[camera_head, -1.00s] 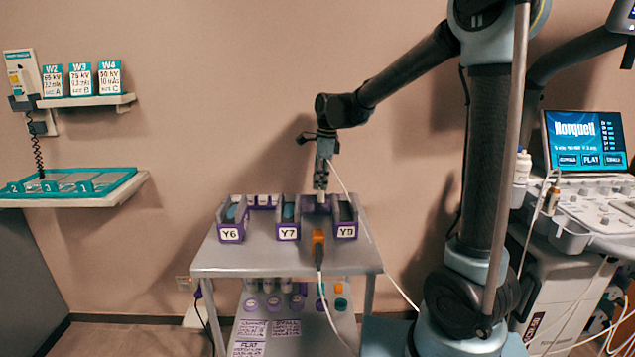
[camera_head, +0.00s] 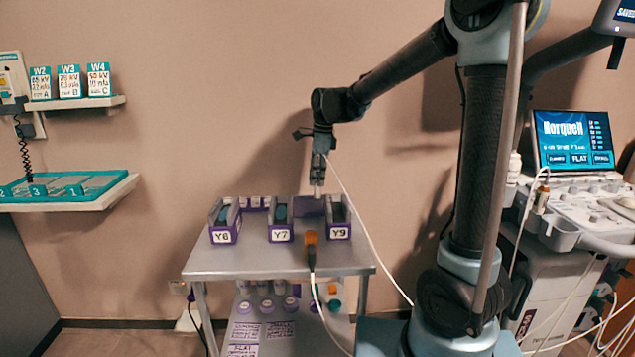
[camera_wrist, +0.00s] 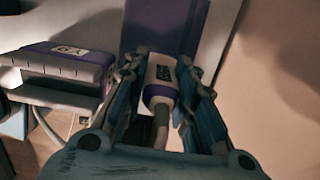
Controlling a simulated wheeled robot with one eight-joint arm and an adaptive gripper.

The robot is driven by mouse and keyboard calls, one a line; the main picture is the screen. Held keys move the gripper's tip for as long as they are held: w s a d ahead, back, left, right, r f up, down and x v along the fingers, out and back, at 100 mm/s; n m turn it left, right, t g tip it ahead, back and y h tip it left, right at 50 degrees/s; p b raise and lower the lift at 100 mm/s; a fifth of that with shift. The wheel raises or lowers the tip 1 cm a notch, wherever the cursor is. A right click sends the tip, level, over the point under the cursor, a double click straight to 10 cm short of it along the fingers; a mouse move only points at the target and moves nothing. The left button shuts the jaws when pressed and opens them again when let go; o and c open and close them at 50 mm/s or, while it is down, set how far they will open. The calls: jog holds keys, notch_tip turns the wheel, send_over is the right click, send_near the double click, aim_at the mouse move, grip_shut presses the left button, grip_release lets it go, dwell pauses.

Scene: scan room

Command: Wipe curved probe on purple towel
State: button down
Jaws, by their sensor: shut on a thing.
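My gripper (camera_head: 317,190) hangs pointing down over the back of the metal cart, between the bins marked Y7 and Y9. In the wrist view my gripper (camera_wrist: 165,70) is shut on a white and purple probe (camera_wrist: 162,78) with a dark label and a grey cable. The label is too blurred to read, and the probe's far end is hidden, so I cannot tell its curve. A flat purple surface (camera_head: 308,208), perhaps the towel, lies below my gripper. It also shows beyond the probe in the wrist view (camera_wrist: 165,22). I cannot tell whether they touch.
Purple bins Y6 (camera_head: 224,225), Y7 (camera_head: 281,225) and Y9 (camera_head: 339,222) stand on the cart (camera_head: 250,266). An orange-topped cabled piece (camera_head: 310,245) is at the front. A white cable (camera_head: 372,235) runs from my gripper. The ultrasound console (camera_head: 580,210) stands right.

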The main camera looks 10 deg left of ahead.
jog(key=shift+r, duration=3.1)
